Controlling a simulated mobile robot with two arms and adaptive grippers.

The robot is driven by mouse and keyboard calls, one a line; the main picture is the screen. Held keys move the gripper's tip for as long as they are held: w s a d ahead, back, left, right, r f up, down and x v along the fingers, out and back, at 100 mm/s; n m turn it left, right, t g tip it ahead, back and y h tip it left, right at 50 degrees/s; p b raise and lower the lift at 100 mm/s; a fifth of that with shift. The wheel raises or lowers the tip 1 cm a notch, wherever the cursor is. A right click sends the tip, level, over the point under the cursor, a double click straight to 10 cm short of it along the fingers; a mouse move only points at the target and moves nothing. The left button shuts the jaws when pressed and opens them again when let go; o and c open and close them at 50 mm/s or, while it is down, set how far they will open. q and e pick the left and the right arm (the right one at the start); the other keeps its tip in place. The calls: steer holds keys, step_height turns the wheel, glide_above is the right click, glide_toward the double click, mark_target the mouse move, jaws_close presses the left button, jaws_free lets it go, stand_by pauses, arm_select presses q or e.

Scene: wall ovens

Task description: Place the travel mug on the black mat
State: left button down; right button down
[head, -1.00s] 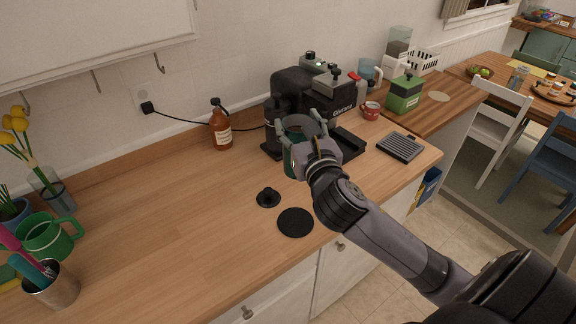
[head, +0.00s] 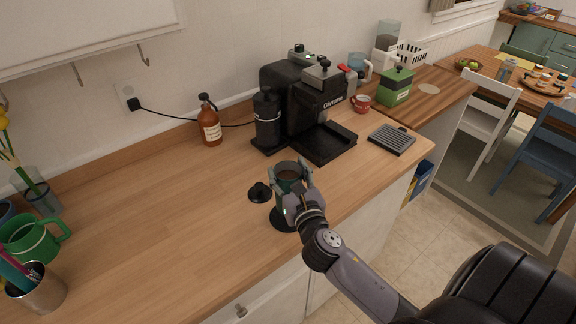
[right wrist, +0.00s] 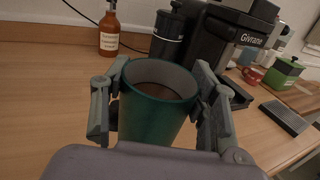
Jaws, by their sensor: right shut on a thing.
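The green travel mug (head: 283,187) is upright and filled with something brown; it also shows in the right wrist view (right wrist: 152,118). My right gripper (head: 291,182) is shut on its sides, one finger on each side, near the rim in the right wrist view (right wrist: 158,105). The round black mat (head: 281,222) lies near the counter's front edge, partly hidden by the mug and my gripper. The mug's base is over or at the mat; I cannot tell if it touches. My left gripper is not in view.
A small black lid-like piece (head: 260,192) lies just left of the mug. The coffee machine (head: 312,95) and its tray (head: 322,142) stand behind. A brown bottle (head: 209,122) is at the wall. A grey grill (head: 392,139) lies right. The counter's left middle is clear.

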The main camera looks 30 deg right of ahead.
steer(key=shift+f+b, duration=0.4)
steer(key=shift+f, duration=1.4)
steer(key=c, duration=0.6)
jaws_free()
steer(key=shift+f, duration=0.1)
steer(key=shift+s+a, duration=0.1)
steer(key=shift+s, duration=0.05)
steer(key=shift+r+b+v, duration=0.15)
steer(key=shift+b+v, duration=0.75)
steer(key=shift+v, duration=2.05)
steer(key=shift+r+b+v, duration=0.1)
steer(key=shift+b+v, duration=0.8)
steer(key=shift+v, duration=2.05)
